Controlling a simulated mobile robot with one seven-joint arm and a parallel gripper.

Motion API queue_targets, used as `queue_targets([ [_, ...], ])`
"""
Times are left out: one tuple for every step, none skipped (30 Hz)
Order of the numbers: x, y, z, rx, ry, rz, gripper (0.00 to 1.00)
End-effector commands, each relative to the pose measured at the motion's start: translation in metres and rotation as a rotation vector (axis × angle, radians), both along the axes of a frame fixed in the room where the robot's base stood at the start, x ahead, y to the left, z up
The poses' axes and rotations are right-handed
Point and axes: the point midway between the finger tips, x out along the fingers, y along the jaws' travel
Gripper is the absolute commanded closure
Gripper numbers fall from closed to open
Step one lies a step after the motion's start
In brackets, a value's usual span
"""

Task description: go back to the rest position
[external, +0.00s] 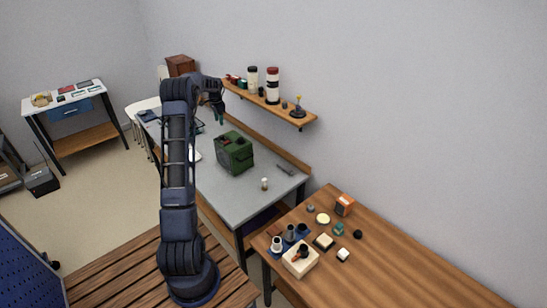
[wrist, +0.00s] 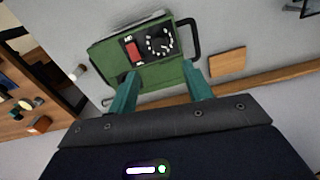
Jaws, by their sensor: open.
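My gripper (external: 219,112) is at the end of my raised, bent arm, over the far part of the grey workbench (external: 213,192). In the wrist view my gripper (wrist: 160,90) shows two teal fingers spread apart with nothing held between them. A green box-shaped device (external: 234,153) stands on the bench below and to the right of the gripper. In the wrist view the green device (wrist: 145,62) shows a red switch, a dial and a black handle, and the fingers overlap its near edge in the picture. I cannot tell the exact gap.
A wall shelf (external: 270,104) with bottles (external: 272,85) is close to the gripper's right. A small bottle (external: 264,184) stands on the bench. A wooden table (external: 400,265) with several small items is at the right. A white side table (external: 65,93) stands at far left.

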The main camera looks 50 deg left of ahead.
Motion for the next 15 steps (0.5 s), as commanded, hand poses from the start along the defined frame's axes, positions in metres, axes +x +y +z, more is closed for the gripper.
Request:
queue_targets([
  [0.0, 0.0, 0.0, 0.0, 0.0, 0.0, 0.5],
  [0.0, 0.0, 0.0, 0.0, 0.0, 0.0, 0.5],
  [0.0, 0.0, 0.0, 0.0, 0.0, 0.0, 0.5],
  [0.0, 0.0, 0.0, 0.0, 0.0, 0.0, 0.5],
  [0.0, 0.0, 0.0, 0.0, 0.0, 0.0, 0.5],
  [0.0, 0.0, 0.0, 0.0, 0.0, 0.0, 0.5],
  [0.0, 0.0, 0.0, 0.0, 0.0, 0.0, 0.5],
  [0.0, 0.0, 0.0, 0.0, 0.0, 0.0, 0.5],
  [0.0, 0.0, 0.0, 0.0, 0.0, 0.0, 0.5],
  [0.0, -0.001, 0.0, 0.0, 0.0, 0.0, 0.5],
  [0.001, -0.002, 0.001, 0.001, 0.0, -0.001, 0.5],
  [0.002, -0.005, 0.004, 0.002, -0.001, -0.002, 0.5],
  [0.003, -0.009, 0.006, 0.004, -0.002, -0.002, 0.5],
  [0.005, -0.015, 0.01, 0.006, -0.004, -0.003, 0.5],
  [0.008, -0.023, 0.018, 0.01, -0.006, -0.002, 0.5],
])
